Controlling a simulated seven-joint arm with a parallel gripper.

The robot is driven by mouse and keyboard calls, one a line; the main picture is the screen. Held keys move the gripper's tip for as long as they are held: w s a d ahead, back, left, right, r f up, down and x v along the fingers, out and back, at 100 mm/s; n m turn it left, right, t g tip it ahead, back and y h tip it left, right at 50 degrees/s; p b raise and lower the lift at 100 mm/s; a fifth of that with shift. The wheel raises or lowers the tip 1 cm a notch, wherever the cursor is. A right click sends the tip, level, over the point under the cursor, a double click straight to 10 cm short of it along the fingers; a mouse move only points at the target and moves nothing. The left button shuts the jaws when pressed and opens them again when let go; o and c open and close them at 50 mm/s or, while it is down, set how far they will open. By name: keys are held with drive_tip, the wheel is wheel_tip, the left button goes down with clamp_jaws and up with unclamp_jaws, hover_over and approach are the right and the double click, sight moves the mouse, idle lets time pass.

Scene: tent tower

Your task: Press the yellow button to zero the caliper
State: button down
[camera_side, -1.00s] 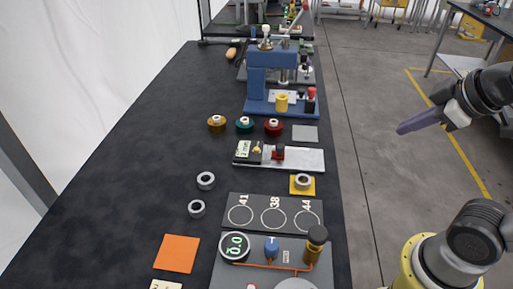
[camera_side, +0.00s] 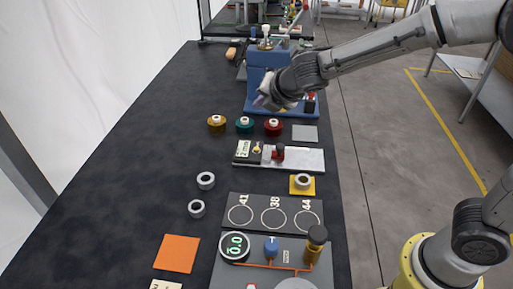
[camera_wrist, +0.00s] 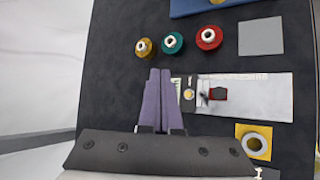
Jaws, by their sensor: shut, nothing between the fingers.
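The caliper (camera_side: 305,160) is a pale plate lying on the black table, with a dark panel at its left end and a red-topped slider. It also shows in the wrist view (camera_wrist: 255,98). The panel has a pale green display (camera_side: 242,149) and the small yellow button (camera_side: 257,148); the button also shows in the wrist view (camera_wrist: 188,94). My gripper (camera_side: 261,101) is shut and empty, raised above the table. In the wrist view its purple fingers (camera_wrist: 160,72) lie just left of the panel and partly cover the display's edge.
Brown, teal (camera_side: 244,124) and red (camera_side: 273,126) round pieces stand behind the caliper, near a grey square (camera_side: 305,133). A blue press (camera_side: 258,80) stands farther back. A ring on a yellow pad (camera_side: 295,188) lies in front. The table's left side is mostly clear.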

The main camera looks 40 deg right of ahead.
sight(256, 149)
drive_tip(key=shift+s+a+f, duration=0.15)
drive_tip(key=shift+a+f, duration=0.5)
drive_tip(key=shift+f, duration=0.15)
drive_tip(key=shift+f, duration=4.4)
drive_tip(key=shift+f, duration=0.2)
drive_tip(key=shift+f, duration=0.2)
drive_tip(key=shift+f, duration=0.4)
drive_tip(key=shift+r, duration=0.75)
